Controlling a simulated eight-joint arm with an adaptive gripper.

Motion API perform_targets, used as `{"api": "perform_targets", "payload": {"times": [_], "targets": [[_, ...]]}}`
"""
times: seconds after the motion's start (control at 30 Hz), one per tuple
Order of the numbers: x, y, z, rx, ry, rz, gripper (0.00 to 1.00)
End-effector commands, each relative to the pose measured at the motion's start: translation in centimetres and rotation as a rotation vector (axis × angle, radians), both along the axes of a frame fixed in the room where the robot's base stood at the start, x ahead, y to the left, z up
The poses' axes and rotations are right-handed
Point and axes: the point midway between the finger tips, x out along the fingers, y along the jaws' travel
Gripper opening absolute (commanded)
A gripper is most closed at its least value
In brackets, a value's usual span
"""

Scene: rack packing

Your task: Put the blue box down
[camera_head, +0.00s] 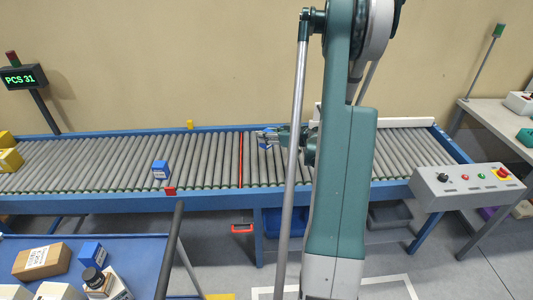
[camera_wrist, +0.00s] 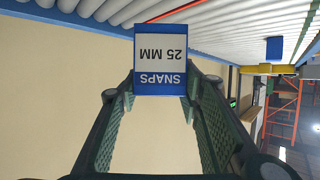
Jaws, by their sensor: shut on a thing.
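A blue box with a white label reading "SNAPS 25 MM" (camera_wrist: 161,60) is between the fingers of my gripper (camera_wrist: 160,88) in the wrist view, its text upside down there. In the head view my gripper (camera_head: 270,138) is over the roller conveyor (camera_head: 110,178), just right of a red line across the rollers. Only a small blue part of the held box (camera_head: 264,130) shows there. The gap between the box and the rollers cannot be judged. A second blue box (camera_head: 160,170) sits on the rollers to the left, and also shows in the wrist view (camera_wrist: 274,48).
Yellow boxes (camera_head: 9,159) are at the conveyor's left end. A red marker (camera_head: 170,191) is on the near rail. A blue table (camera_head: 140,262) at front left holds a cardboard box (camera_head: 42,260), another blue box (camera_head: 92,253) and a bottle. A control panel (camera_head: 466,184) is at right. Rollers around my gripper look clear.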

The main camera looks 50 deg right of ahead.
Motion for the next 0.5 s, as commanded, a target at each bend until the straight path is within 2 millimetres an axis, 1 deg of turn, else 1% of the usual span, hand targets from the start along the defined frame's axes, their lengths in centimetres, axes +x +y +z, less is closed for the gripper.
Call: {"api": "perform_targets", "payload": {"times": [0.03, 0.3, 0.4, 0.5], "targets": [[0.0, 0.0, -0.7, 0.0, 0.0, 0.0, 0.22], [0.1, -0.1, -4.2, 0.0, 0.0, 0.0, 0.22], [0.0, 0.0, -5.0, 0.0, 0.0, 0.0, 0.22], [0.0, 0.0, -5.3, 0.0, 0.0, 0.0, 0.22]]}}
